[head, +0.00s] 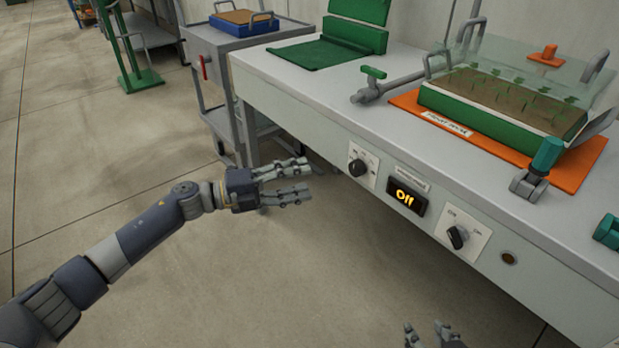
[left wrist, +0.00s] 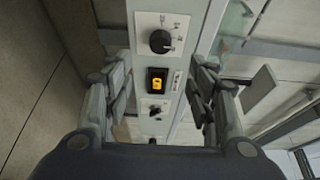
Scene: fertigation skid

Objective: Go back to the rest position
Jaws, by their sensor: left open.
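My left gripper (head: 306,180) is open and empty in the head view, in front of the bench's front panel and left of the upper black knob (head: 358,167). In the left wrist view its two fingers (left wrist: 160,95) stand wide apart, with the panel's knob (left wrist: 160,41) and display (left wrist: 156,82) seen between them.
The bench (head: 420,150) bears a green tray of seedlings (head: 500,100) under a clear cover on an orange mat (head: 585,165), and a valve with a green handle (head: 373,73). A grey cart (head: 225,45) stands at the bench's left end. The floor (head: 100,170) to the left is open.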

